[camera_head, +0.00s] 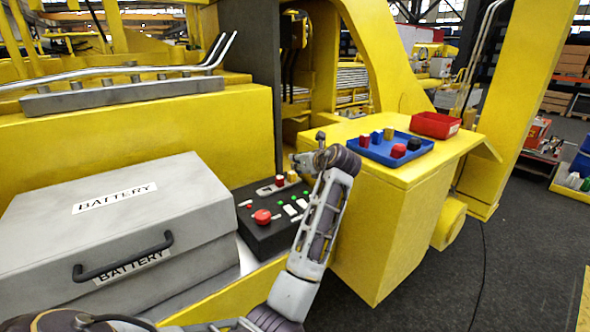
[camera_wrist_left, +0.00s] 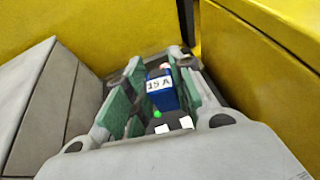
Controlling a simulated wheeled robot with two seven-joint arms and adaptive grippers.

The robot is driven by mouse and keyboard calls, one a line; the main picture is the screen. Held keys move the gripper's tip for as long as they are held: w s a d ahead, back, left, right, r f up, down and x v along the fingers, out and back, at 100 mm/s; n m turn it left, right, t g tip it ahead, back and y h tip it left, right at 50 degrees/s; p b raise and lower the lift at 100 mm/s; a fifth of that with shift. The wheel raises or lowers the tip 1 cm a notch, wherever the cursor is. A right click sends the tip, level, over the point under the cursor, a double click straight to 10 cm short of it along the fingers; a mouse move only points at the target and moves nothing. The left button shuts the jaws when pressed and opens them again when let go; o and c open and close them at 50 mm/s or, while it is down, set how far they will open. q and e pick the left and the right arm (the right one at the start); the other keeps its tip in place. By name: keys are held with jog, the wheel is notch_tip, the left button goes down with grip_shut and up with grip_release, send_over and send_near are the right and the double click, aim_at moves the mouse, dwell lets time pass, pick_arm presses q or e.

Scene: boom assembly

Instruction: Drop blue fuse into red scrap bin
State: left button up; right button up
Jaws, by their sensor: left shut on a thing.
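My left gripper (camera_head: 308,162) hangs over the back right corner of the black control panel (camera_head: 262,236). In the left wrist view its green-padded fingers (camera_wrist_left: 152,98) are shut on a blue fuse (camera_wrist_left: 160,92) marked 15 A. The panel with small lit buttons lies below the fuse; I cannot tell whether they touch. I cannot make out the held fuse in the head view. The red scrap bin (camera_head: 436,125) stands on the yellow ledge, right of and behind the gripper, and looks empty. My right gripper is not in view.
A red and a yellow fuse (camera_head: 293,176) sit at the panel's back. A grey battery box (camera_head: 130,225) fills the left.

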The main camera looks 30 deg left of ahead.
pick_arm(q)
jog(key=w+d+r+m+t+h, duration=0.3)
jog(key=d+r+m+t, duration=0.15)
jog(key=r, duration=0.25)
jog(key=s+d+f+m+h, duration=0.1)
jog(key=d+f+m+h, duration=0.25)
jog(key=d+f, duration=0.25)
jog(key=s+d+f+m+h+b, duration=0.1)
jog(key=s+d+f, duration=0.1)
jog(key=s+f, duration=0.5)
jog(key=s+d+f+m+t+h, duration=0.1)
jog(key=s+f, duration=0.7)
jog(key=f, duration=1.1)
jog(key=s+d+f+m+t+h+b, duration=0.1)
jog(key=s+d+f+h, duration=0.2)
jog(key=s+f, duration=0.4)
notch_tip(320, 180, down, 7)
jog(key=shift+s+r+m+b, duration=0.15)
jog(key=shift+s+m+b, duration=0.15)
jog(key=shift+s, duration=0.05)
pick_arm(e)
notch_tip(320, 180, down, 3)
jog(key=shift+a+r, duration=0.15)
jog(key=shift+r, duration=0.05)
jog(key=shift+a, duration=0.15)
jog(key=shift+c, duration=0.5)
pick_arm(q)
jog(key=shift+s, duration=0.1)
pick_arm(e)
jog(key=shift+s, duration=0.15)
